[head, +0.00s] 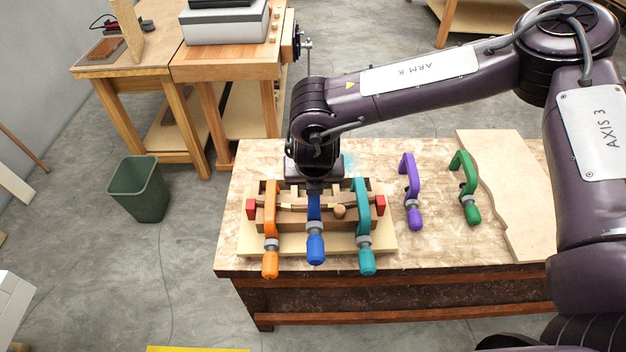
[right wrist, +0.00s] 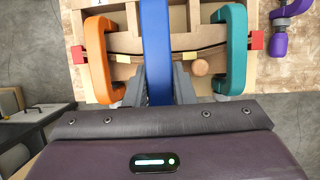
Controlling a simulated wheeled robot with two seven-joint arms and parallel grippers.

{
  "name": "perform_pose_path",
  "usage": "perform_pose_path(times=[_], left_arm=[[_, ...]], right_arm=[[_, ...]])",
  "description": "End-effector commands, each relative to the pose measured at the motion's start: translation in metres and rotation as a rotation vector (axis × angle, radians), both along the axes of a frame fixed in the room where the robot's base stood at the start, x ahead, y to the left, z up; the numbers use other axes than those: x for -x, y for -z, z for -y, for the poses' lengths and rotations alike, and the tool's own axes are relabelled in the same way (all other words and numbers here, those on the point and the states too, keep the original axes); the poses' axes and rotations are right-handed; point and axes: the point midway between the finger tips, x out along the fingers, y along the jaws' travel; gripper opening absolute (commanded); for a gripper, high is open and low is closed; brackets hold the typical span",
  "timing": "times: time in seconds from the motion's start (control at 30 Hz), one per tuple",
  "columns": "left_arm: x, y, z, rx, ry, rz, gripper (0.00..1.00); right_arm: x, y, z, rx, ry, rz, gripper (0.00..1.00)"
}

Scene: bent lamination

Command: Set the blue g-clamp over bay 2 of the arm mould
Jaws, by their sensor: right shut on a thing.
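The blue g-clamp (head: 316,243) stands across the middle of the arm mould (head: 386,241), between an orange clamp (head: 270,230) and a teal clamp (head: 364,225). My right gripper (head: 315,189) is above the mould and shut on the blue clamp's top. In the right wrist view the fingers (right wrist: 159,90) close on both sides of the blue bar (right wrist: 156,45). Whether the clamp touches the mould is hidden. A thin bent strip (right wrist: 125,57) runs across the mould under the clamps, with red end blocks (head: 251,208). My left gripper is not in view.
A purple clamp (head: 410,190) and a green clamp (head: 467,188) stand on the bench right of the mould, beside a pale cut board (head: 505,190). A round wooden knob (head: 339,211) sits between the blue and teal clamps. A green bin (head: 139,189) stands on the floor at left.

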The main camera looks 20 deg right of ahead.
Motion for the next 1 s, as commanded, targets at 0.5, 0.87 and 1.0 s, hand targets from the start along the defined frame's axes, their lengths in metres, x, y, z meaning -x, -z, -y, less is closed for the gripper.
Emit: perform_pose_path(times=[0.5,0.87,1.0], left_arm=[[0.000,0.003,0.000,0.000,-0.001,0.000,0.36],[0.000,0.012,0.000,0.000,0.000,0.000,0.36],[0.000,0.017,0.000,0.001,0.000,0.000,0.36]], right_arm=[[0.000,0.003,0.000,0.000,0.001,0.001,0.03],[0.000,0.014,0.000,0.001,0.001,0.001,0.03],[0.000,0.021,0.001,0.000,0.001,0.002,0.03]])
